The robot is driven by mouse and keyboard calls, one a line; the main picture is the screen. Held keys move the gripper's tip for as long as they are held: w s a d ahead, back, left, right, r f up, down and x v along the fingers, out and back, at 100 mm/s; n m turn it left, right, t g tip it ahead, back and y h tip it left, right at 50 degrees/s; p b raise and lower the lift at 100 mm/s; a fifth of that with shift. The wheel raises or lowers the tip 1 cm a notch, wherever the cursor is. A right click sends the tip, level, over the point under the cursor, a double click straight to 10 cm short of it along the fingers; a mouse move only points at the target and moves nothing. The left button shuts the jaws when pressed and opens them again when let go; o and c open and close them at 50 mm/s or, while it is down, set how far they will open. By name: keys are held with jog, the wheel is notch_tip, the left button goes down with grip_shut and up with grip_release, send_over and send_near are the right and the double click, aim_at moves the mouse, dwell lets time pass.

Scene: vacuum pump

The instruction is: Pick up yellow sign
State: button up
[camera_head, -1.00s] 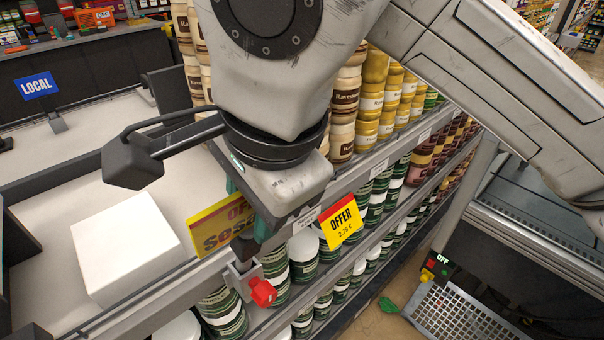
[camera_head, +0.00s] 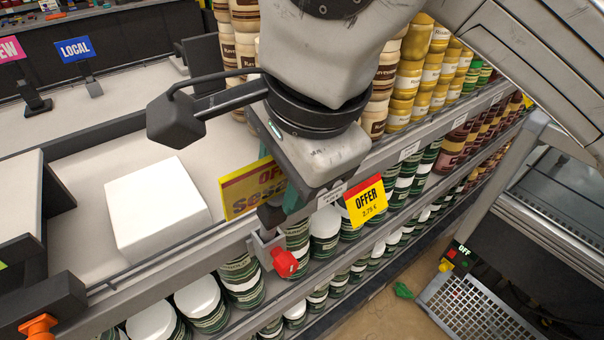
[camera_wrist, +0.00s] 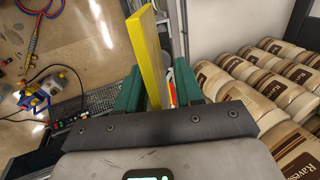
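The fingers stand apart, with a visible gap between the sign and the right finger. Whether the left finger touches the sign cannot be told. A clamp with a red knob (camera_head: 285,263) is on the shelf edge just below the sign. A smaller yellow OFFER sign (camera_head: 367,201) hangs to the right of my gripper.
A white box (camera_head: 155,208) lies on the counter at left. Shelves of green-labelled jars (camera_head: 243,280) run below the sign, and stacked beige and yellow jars (camera_head: 405,80) stand behind my arm. A metal grate (camera_head: 478,305) is at lower right.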

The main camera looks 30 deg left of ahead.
grip_shut()
dwell(0.6)
